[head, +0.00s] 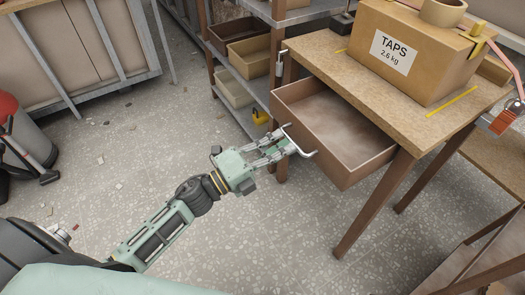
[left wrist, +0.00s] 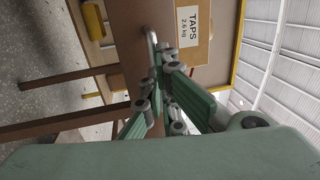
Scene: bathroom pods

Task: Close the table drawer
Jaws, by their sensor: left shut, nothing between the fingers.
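The table drawer (head: 330,127) is pulled well out of the wooden table (head: 338,62) in the head view. Its inside looks empty. A pale bar handle (head: 298,141) is on its front face; the handle also shows in the left wrist view (left wrist: 151,48). My left gripper (head: 287,147) is at the drawer front beside the handle, its fingers shut with nothing between them. In the left wrist view its fingertips (left wrist: 168,58) are close to the handle and drawer front; I cannot tell whether they touch. My right gripper is not in view.
A cardboard box labelled TAPS (head: 410,52) stands on the table with a tape roll (head: 443,12) on top. A metal shelf with bins (head: 250,55) stands left of the drawer. A red cylinder (head: 18,135) stands at the far left. The speckled floor before the drawer is mostly clear.

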